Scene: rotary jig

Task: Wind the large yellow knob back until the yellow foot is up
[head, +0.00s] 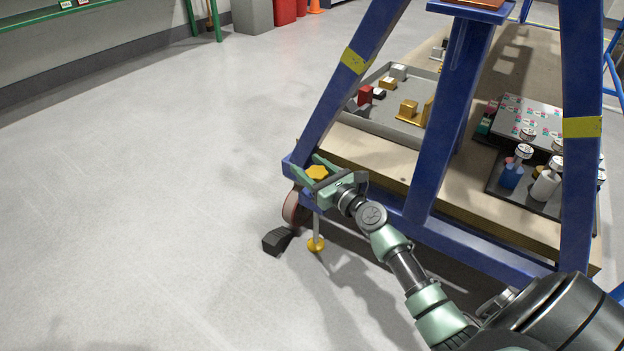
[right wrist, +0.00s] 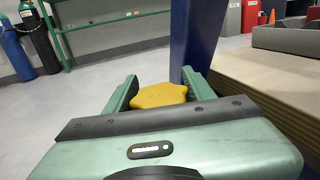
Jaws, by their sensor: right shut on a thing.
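The large yellow knob (head: 317,172) sits at the lower left corner of the blue frame (head: 352,95), above a wheel. My right gripper (head: 315,171) is shut on the knob, one finger on each side of it. The knob (right wrist: 161,95) also shows between the green fingers in the right wrist view. A grey screw rod runs down from the knob to the yellow foot (head: 316,244). The foot is at or very near the floor; I cannot tell whether it touches. My left gripper is not in view.
A black wedge (head: 277,240) lies on the floor beside the foot and the wheel (head: 296,208). A wooden shelf in the frame holds a grey tray (head: 376,124) of parts and several bottles. The floor to the left is clear.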

